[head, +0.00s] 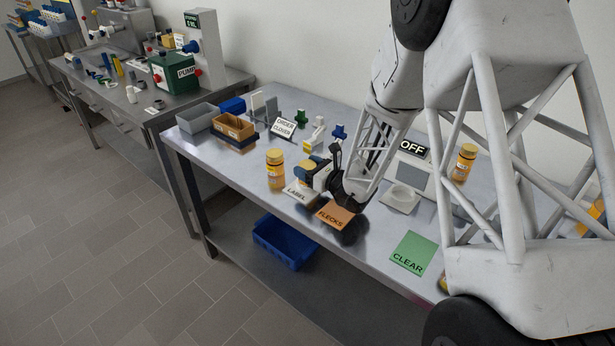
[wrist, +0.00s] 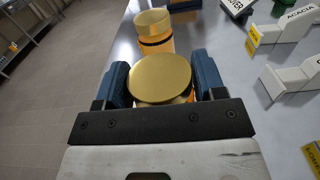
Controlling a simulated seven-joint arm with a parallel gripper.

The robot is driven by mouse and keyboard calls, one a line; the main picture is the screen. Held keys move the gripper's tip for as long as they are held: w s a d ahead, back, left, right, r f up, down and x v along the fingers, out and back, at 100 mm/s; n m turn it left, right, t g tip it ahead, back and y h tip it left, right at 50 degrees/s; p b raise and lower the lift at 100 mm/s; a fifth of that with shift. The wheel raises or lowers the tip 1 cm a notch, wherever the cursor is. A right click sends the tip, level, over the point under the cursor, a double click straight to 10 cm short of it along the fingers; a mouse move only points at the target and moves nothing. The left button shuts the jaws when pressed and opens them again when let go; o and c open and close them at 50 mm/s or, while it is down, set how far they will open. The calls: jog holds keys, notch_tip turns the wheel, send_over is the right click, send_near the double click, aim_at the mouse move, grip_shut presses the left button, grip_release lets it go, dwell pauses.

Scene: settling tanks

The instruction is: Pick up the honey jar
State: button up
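A honey jar with a gold lid and amber body (head: 307,167) stands on the metal bench, partly hidden by my gripper (head: 318,175). In the wrist view its round gold lid (wrist: 160,78) lies between the two blue fingers of my gripper (wrist: 162,85). The fingers flank the jar very closely; I cannot tell whether they press on it. A second gold-lidded jar (head: 275,169) stands upright to its left, and shows just beyond it in the wrist view (wrist: 154,32). A third such jar (head: 464,163) stands farther right, behind my arm.
Small stands and an ORDER CLOVER sign (head: 284,128) are behind.

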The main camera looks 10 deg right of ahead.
jog(key=shift+c, duration=1.3)
jog(key=shift+r, duration=0.15)
jog(key=shift+r, duration=0.85)
jog(key=shift+s+r, duration=0.1)
jog(key=shift+r, duration=0.8)
jog(key=s+d+r, duration=0.1)
jog(key=s+d, duration=0.1)
jog(key=s, duration=1.3)
jog(key=shift+s, duration=0.3)
jog(key=shift+r, duration=0.1)
jog(key=shift+w, duration=0.1)
